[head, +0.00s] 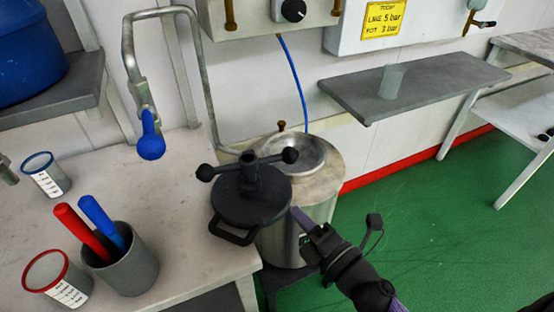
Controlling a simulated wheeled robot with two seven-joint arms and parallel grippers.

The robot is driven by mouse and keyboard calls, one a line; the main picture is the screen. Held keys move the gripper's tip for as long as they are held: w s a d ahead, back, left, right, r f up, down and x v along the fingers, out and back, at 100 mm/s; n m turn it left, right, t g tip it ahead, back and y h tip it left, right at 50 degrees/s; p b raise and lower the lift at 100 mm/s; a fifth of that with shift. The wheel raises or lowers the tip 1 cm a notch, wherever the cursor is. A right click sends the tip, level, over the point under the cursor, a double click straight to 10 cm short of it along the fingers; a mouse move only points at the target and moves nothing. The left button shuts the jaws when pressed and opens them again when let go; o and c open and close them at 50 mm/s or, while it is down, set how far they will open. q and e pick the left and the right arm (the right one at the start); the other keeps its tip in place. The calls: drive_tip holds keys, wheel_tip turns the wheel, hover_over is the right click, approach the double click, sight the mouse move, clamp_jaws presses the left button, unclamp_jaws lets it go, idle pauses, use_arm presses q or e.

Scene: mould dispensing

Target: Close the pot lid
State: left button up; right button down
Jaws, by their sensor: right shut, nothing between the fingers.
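The pot (325,192) is a silver metal cylinder beside the table, right of the picture's middle. Its round opening (300,150) is uncovered at the back. The black lid (235,208) lies roughly level, off to the front left of the opening, and hides part of the pot's near left side. It carries a cross bar with ball knobs and a loop handle (232,236) at its front. My right gripper (298,217) is shut and empty, with its tip close to the lid's right edge. I cannot tell whether they touch. My left gripper is not in view.
On the table (190,190) are a grey cup (135,270) with red and blue handled tools, and two labelled cups (48,178) (65,285). A bent metal pipe with a blue grip (150,145) rises behind. A grey shelf (420,80) juts out right. Green floor is clear.

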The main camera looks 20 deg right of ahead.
hover_over(282, 198)
drive_tip(key=a, duration=0.2)
drive_tip(key=shift+s+a+r, duration=0.2)
drive_tip(key=shift+s+r, duration=0.05)
drive_tip(key=shift+s, duration=0.2)
drive_tip(key=shift+w+d+r, duration=0.1)
drive_tip(key=shift+w+d, duration=0.15)
drive_tip(key=shift+d, duration=0.35)
drive_tip(key=shift+w+d+r, duration=0.1)
drive_tip(key=shift+w+d, duration=0.15)
drive_tip(key=shift+d, duration=0.35)
drive_tip(key=shift+w+d+r, duration=0.1)
drive_tip(key=shift+w+d, duration=0.1)
drive_tip(key=shift+d, duration=0.25)
